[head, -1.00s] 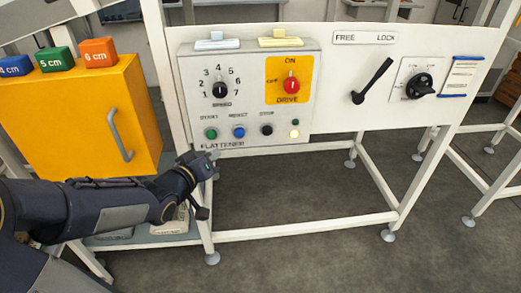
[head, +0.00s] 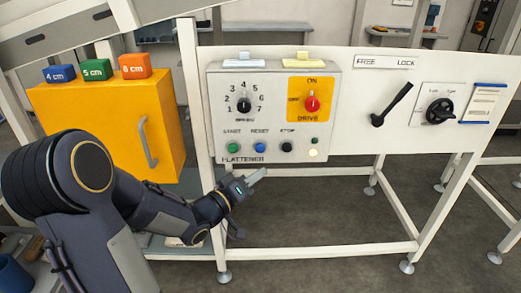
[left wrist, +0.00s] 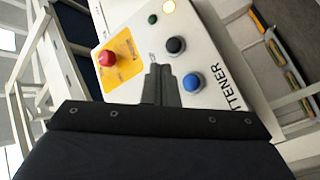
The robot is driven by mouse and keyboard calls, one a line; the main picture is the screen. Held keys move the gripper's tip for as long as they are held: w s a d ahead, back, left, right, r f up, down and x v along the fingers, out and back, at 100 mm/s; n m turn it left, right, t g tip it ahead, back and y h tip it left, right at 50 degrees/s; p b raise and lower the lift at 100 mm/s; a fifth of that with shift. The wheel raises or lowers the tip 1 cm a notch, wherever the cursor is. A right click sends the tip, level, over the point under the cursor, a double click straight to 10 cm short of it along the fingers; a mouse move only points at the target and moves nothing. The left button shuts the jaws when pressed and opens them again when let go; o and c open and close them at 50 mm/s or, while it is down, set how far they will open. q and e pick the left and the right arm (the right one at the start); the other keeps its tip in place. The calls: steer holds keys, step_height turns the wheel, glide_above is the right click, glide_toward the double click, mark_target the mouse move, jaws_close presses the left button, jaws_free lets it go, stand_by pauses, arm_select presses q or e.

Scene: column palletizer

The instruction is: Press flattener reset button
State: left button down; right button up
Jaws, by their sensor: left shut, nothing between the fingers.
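The blue reset button (head: 260,148) sits on the lower row of the light grey flattener panel (head: 222,95), between the green start button (head: 233,148) and the black stop button (head: 287,147). My left gripper (head: 258,175) is shut and empty, a little below the panel's bottom edge and apart from the buttons. In the left wrist view, my shut fingers (left wrist: 160,84) point toward the panel, with the blue button (left wrist: 193,82) right of the fingertips and the black button (left wrist: 175,45) above it. My right gripper is in neither view.
The panel also has a speed dial (head: 244,105) and a red drive knob (head: 312,103). A black lever (head: 392,105) and a rotary switch (head: 439,110) are to the right. A yellow cabinet (head: 105,125) stands left. The space below the panel is open between white frame legs.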

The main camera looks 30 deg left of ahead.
mark_target(260, 148)
arm_select(q)
steer(key=shift+w+a+p, duration=0.15)
steer(key=shift+w+a, duration=0.55)
steer(key=shift+w, duration=0.4)
steer(key=shift+w+a+p, duration=0.15)
steer(key=shift+w+a, duration=0.5)
steer(key=shift+w, duration=0.5)
steer(key=shift+w+a+p, duration=0.15)
steer(key=shift+w+a, duration=0.55)
steer(key=shift+w, duration=0.4)
steer(key=shift+w, duration=0.1)
steer(key=shift+w+a, duration=0.2)
steer(key=shift+w, duration=0.05)
steer(key=shift+w+a, duration=0.25)
steer(key=shift+w, duration=0.15)
stand_by(0.5)
steer(key=shift+s+d, duration=0.5)
steer(key=shift+s, duration=0.3)
